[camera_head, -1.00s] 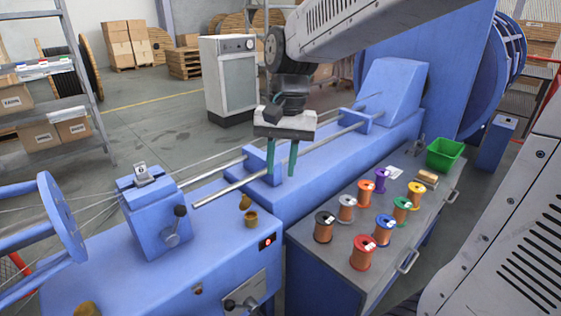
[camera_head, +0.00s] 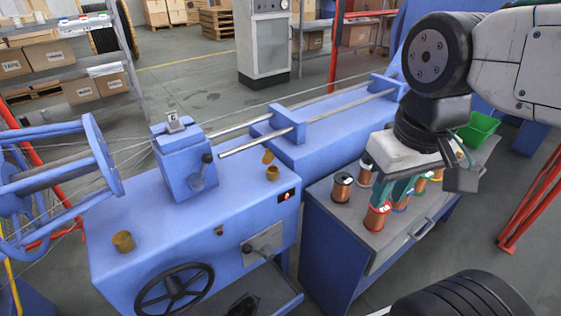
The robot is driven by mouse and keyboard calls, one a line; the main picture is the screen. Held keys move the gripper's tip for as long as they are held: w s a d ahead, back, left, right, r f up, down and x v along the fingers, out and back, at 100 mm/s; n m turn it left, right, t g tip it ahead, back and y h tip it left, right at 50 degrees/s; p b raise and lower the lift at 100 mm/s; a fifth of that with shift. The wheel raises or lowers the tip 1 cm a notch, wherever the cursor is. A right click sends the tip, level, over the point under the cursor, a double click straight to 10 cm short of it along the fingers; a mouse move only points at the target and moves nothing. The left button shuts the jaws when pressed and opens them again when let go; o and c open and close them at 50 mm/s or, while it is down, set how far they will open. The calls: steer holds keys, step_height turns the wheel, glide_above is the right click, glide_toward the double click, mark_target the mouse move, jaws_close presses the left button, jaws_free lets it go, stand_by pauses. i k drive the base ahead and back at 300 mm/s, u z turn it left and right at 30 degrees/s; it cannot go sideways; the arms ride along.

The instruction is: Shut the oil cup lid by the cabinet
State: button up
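A small brass oil cup (camera_head: 272,173) stands on top of the blue machine housing, on the side near the spool cabinet (camera_head: 333,216). Its brass lid (camera_head: 267,157) is tilted up, standing open at the cup's back left. My gripper (camera_head: 397,193) is to the right of this cup, with its teal fingers pointing down in front of the spools on the cabinet. It is apart from the cup and lid. The fingers overlap in this view, so their gap is unclear.
A second brass oil cup (camera_head: 123,241) is at the housing's left. Several spools, including a red one (camera_head: 376,217), and a green bin (camera_head: 479,130) occupy the cabinet top.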

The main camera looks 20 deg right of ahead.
mark_target(268, 158)
steer(key=z, duration=0.5)
steer(key=k, duration=1.1)
steer(key=u, duration=0.15)
steer(key=i, duration=0.55)
steer(key=u, duration=0.65)
steer(key=i, duration=1.05)
steer(key=z, duration=0.45)
